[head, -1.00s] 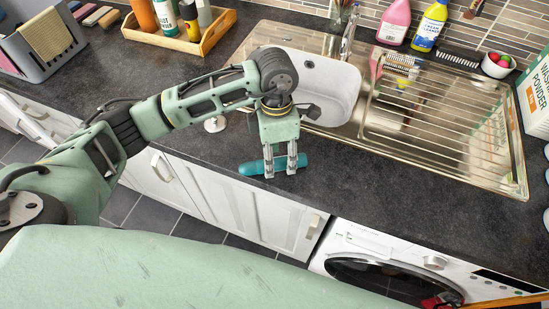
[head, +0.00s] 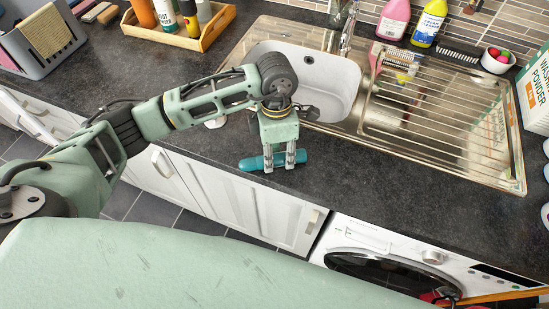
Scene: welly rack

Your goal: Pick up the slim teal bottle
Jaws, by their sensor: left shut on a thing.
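The slim teal bottle (head: 251,163) lies on its side near the front edge of the dark worktop, in front of the sink. My left gripper (head: 284,161) comes down on it from above, with its fingers shut around the bottle's middle. The bottle's two ends stick out left and right of the fingers. I cannot tell whether the bottle touches the worktop. My right gripper is not in view.
A wooden tray (head: 205,40) of bottles stands at the back left. A washing powder box (head: 535,95) stands at the far right.

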